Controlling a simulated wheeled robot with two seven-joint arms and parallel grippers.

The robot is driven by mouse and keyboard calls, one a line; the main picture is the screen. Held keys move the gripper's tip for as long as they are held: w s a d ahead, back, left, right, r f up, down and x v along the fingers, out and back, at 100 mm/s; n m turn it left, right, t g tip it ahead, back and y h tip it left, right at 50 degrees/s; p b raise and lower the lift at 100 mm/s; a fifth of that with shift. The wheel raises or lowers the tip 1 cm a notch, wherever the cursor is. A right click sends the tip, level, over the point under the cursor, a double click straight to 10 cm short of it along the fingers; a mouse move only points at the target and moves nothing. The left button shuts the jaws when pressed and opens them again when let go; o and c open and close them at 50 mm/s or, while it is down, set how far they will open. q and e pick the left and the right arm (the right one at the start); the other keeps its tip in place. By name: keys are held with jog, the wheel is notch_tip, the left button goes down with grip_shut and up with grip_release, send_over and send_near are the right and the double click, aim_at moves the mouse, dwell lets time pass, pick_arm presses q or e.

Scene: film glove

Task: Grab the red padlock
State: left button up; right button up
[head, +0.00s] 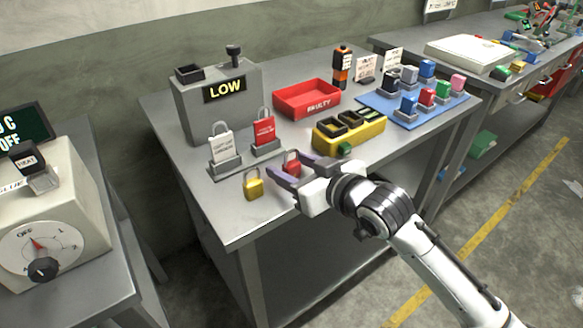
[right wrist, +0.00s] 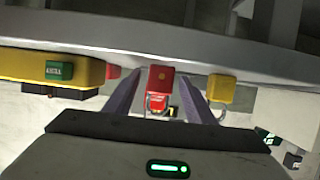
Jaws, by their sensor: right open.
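The red padlock (head: 292,161) stands on the grey table near its front edge, partly hidden by my right gripper. In the right wrist view the red padlock (right wrist: 161,79) shows between the two finger ends, with its shackle toward the gripper. My right gripper (head: 287,165) is open, its purple fingers reaching to either side of the padlock. The wrist view shows both fingers (right wrist: 162,85) apart, with a gap beside the padlock; contact cannot be told. My left gripper is not in view.
A yellow padlock (head: 254,185) stands close to the fingers; a yellow tray (head: 365,138) is on the other side. Behind are a white tag (head: 221,143) and a red tag (head: 264,130) on stands, a red bin (head: 290,100) and a grey LOW box (head: 195,110).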

jog(key=shift+c, duration=0.4)
jog(key=c, duration=1.1)
jog(key=shift+r, duration=0.1)
